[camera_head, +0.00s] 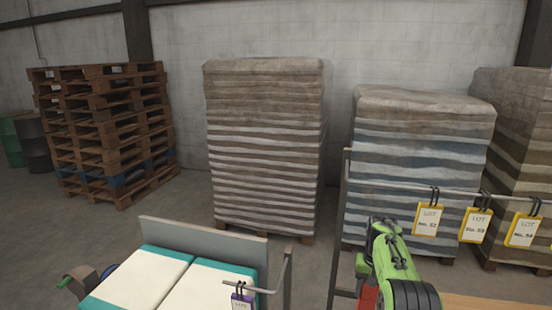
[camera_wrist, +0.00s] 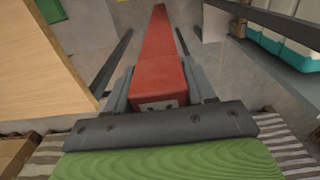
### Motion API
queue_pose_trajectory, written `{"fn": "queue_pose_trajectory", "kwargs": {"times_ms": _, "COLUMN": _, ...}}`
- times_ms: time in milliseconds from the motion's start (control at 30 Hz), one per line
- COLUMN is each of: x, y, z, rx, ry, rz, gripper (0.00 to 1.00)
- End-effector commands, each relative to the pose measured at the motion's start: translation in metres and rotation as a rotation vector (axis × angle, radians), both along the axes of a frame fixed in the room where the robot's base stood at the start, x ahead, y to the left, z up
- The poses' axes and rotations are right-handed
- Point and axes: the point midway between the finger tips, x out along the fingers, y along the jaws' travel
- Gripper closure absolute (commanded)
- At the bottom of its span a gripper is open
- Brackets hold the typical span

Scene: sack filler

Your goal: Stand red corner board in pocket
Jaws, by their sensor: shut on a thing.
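The red corner board (camera_wrist: 158,58) is a long red piece in the wrist view. It runs from between my jaws away toward the top of the picture and narrows with distance. My gripper (camera_wrist: 160,88) is shut on its near end, with a dark jaw on each side. In the head view a small red part (camera_head: 367,298) shows beside my green arm at the bottom and looks like the same board; most of it is hidden. I cannot make out the pocket in either view, nor whether the board's far end touches anything.
A metal rail (camera_head: 393,187) carries several yellow lot tags (camera_head: 476,225) near my arm. White and teal sacks (camera_head: 142,277) lie at the lower left. Wrapped pallet stacks (camera_head: 264,150) and wooden pallets (camera_head: 103,130) stand behind. A wooden surface (camera_wrist: 45,60) is left in the wrist view.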

Motion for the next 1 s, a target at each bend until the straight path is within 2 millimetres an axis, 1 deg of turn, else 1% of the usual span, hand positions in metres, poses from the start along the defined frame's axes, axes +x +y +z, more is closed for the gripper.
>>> {"fn": "queue_pose_trajectory", "kwargs": {"times_ms": 33, "x": -0.007, "y": -0.007, "z": 0.002, "rx": 0.000, "ry": -0.002, "rz": -0.005, "gripper": 1.00}}
{"fn": "queue_pose_trajectory", "kwargs": {"times_ms": 200, "x": -0.026, "y": -0.019, "z": -0.001, "rx": 0.000, "ry": 0.000, "rz": -0.005, "gripper": 1.00}}
{"fn": "queue_pose_trajectory", "kwargs": {"times_ms": 300, "x": -0.035, "y": -0.026, "z": -0.001, "rx": 0.000, "ry": 0.000, "rz": -0.004, "gripper": 1.00}}
{"fn": "queue_pose_trajectory", "kwargs": {"times_ms": 433, "x": -0.041, "y": -0.029, "z": 0.000, "rx": 0.000, "ry": -0.001, "rz": -0.002, "gripper": 1.00}}
{"fn": "queue_pose_trajectory", "kwargs": {"times_ms": 767, "x": -0.039, "y": -0.028, "z": 0.000, "rx": 0.000, "ry": -0.001, "rz": -0.001, "gripper": 1.00}}
{"fn": "queue_pose_trajectory", "kwargs": {"times_ms": 867, "x": -0.032, "y": -0.023, "z": 0.000, "rx": 0.000, "ry": 0.000, "rz": 0.000, "gripper": 1.00}}
{"fn": "queue_pose_trajectory", "kwargs": {"times_ms": 1000, "x": -0.014, "y": -0.010, "z": 0.001, "rx": 0.000, "ry": -0.001, "rz": 0.000, "gripper": 1.00}}
